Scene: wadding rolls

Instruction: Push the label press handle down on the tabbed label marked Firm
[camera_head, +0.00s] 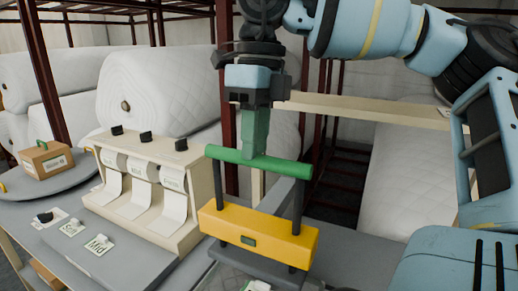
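The label press has a yellow body (258,236) with a green horizontal handle (290,167) raised on two dark posts. My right gripper (254,156) points down onto the middle of the handle from above. Its fingers look closed together, with their tips at the bar and nothing seen between them. A small part of a label with a white tab (258,286) shows under the press at the bottom edge; its marking cannot be read. My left gripper is out of view.
A cream dispenser (188,238) with several label strips stands left of the press. A label marked Mid (99,244) and other tabbed labels lie on the grey mat (130,262). A brown box (46,160) sits on a round grey stand. White wadding rolls (160,85) are behind.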

